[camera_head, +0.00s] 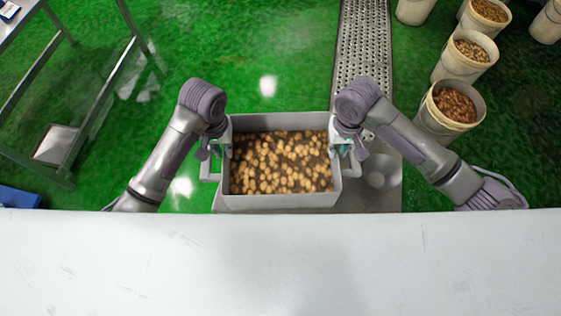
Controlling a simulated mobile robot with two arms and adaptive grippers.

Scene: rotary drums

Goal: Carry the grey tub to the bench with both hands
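The grey tub (282,201), full of small yellow-brown lumps, is in the middle of the camera_head view, just beyond the white surface in front. It has a handle on its left side and one on its right side. My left gripper (222,147) is at the left handle and my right gripper (343,146) is at the right handle. Both point down, close against the tub's sides. My wrists cover most of the fingers, so their closing on the handles does not show. I cannot tell whether the tub rests on the grey platform (385,197) or hangs above it.
A scratched white bench-like surface (280,265) fills the foreground. A perforated metal walkway (364,40) runs back from the platform. Several white buckets (437,122) of brown pieces stand at right. A metal-framed table (18,22) stands at left. Green floor (265,55) is clear behind the tub.

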